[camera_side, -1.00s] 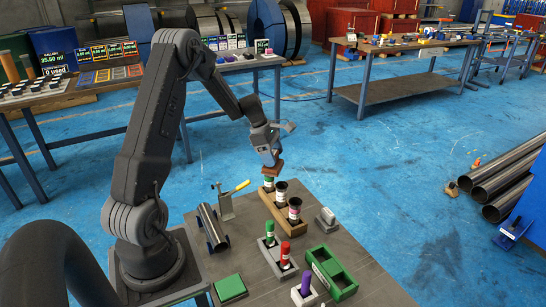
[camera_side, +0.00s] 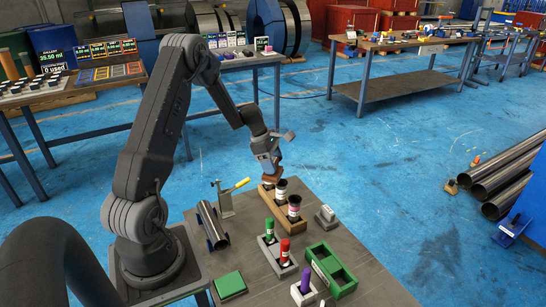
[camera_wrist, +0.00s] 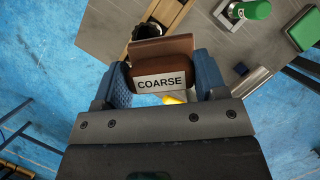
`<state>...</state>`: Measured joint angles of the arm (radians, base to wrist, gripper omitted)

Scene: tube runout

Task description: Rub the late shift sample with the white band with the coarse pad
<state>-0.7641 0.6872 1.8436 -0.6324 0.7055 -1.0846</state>
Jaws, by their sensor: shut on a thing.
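My gripper (camera_side: 268,160) is shut on the coarse pad (camera_wrist: 160,82), a brown block labelled COARSE. In the side view the pad (camera_side: 271,177) is at the far end of the wooden rack (camera_side: 273,203), right at the far sample (camera_side: 268,186). The pad hides most of that sample; whether they touch I cannot tell. Two more samples with dark flared tops and pale bands, a middle one (camera_side: 281,191) and a near one (camera_side: 294,208), stand upright in the rack. In the wrist view a dark round top (camera_wrist: 145,28) shows just beyond the pad.
A purple tube (camera_side: 305,282), a green tray (camera_side: 344,284), a green block (camera_side: 229,286), a lever clamp (camera_side: 225,203) and a metal pipe (camera_side: 213,226) stand nearby.

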